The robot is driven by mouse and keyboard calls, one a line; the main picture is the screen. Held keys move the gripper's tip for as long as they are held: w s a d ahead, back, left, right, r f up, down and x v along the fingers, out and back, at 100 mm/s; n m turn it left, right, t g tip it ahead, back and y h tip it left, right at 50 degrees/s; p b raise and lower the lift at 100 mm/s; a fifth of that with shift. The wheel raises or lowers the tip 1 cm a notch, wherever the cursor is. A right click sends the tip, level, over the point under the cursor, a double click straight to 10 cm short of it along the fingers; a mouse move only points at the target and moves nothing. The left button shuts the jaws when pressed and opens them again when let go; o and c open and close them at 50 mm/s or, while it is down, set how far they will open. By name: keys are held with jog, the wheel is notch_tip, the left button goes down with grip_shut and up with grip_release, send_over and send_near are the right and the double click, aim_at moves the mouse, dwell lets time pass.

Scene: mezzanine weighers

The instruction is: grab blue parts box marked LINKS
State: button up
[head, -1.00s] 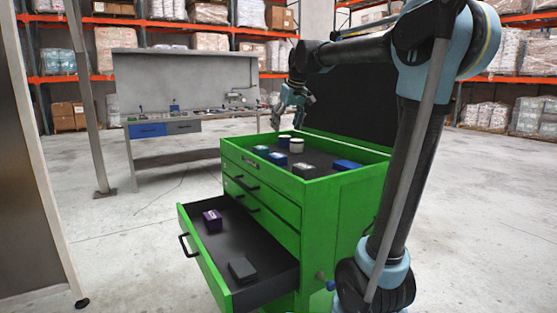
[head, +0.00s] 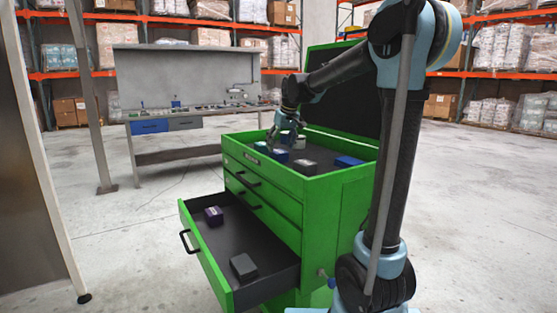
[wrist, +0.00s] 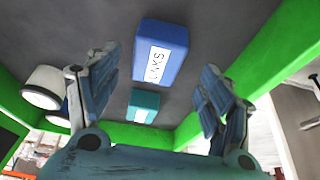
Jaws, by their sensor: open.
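The blue parts box (wrist: 160,57) lies in the tool chest's top tray. Its white label reads LINKS, turned about in the wrist view. In the head view a blue box (head: 279,156), seemingly the same one, shows just below my gripper (head: 286,140). In the wrist view my gripper (wrist: 157,80) is open and empty. Its two fingers stand left and right of the box's line, apart from it. The box is ahead of the fingertips, not between them.
A teal box (wrist: 143,105) sits close to the blue box. White round containers (wrist: 43,88) stand at the left. The tray has green walls (wrist: 265,55). A lower drawer (head: 215,262) stands open.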

aim_at(279, 151)
jog(key=shift+w+x, duration=0.15)
jog(key=shift+x, duration=1.15)
jog(key=shift+w+x, duration=0.1)
jog(key=shift+x, duration=1.2)
jog(key=shift+d, duration=0.15)
jog(key=c, duration=1.2)
